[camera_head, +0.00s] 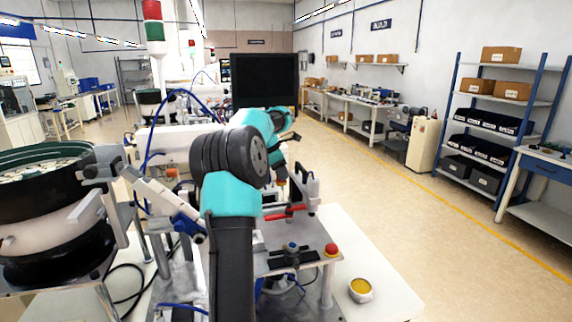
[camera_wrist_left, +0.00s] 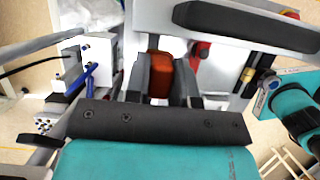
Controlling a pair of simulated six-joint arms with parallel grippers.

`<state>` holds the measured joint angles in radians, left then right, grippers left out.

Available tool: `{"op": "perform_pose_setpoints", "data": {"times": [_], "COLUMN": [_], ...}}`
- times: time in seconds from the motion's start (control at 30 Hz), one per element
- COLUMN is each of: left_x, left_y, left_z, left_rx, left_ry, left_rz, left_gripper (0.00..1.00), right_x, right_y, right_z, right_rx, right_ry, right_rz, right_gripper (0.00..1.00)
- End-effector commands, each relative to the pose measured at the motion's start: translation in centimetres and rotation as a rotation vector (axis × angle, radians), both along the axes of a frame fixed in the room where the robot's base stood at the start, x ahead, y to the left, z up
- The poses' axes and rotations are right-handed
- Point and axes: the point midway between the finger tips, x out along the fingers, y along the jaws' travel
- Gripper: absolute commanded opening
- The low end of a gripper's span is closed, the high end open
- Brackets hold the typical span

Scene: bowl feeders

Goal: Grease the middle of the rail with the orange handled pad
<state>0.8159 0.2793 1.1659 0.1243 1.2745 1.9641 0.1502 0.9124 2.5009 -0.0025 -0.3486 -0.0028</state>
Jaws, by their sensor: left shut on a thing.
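My left gripper (camera_head: 281,181) is at the end of the teal and black arm in the middle of the head view, largely hidden by that arm. In the left wrist view its two grey fingers are shut on an orange block-shaped handle (camera_wrist_left: 160,76). The pad under the handle is hidden. A bit of orange shows below the wrist in the head view. I cannot tell for certain which part is the rail. An open tin with yellow content (camera_head: 360,287) stands on the white table at the front right. My right gripper is not clearly seen.
A grey plate (camera_head: 315,240) carries dark bars, a blue-topped knob (camera_head: 291,248) and a red button (camera_head: 331,250). A red part (camera_head: 285,213) lies behind it. A dark bowl feeder (camera_head: 48,190) stands at the left. The white table (camera_head: 385,265) around the tin is clear.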

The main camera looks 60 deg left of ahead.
Motion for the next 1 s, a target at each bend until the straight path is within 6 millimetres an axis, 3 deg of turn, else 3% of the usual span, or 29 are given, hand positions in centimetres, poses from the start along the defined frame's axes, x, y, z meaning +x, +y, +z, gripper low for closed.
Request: {"op": "perform_pose_setpoints", "data": {"times": [0.63, 1.0], "left_x": [-0.1, -0.1], "left_y": [0.4, 0.4], "left_z": [-1.1, -4.0], "left_rx": [0.0, -0.002], "left_ry": [0.0, 0.001], "left_rz": [-0.015, -0.016], "left_gripper": [0.0, 0.0], "right_x": [0.0, 0.0], "right_y": [0.0, 0.0], "right_z": [0.0, 0.0], "right_rx": [0.0, 0.0], "right_ry": [0.0, 0.0], "right_rz": [0.0, 0.0], "right_gripper": [0.63, 0.63]}}
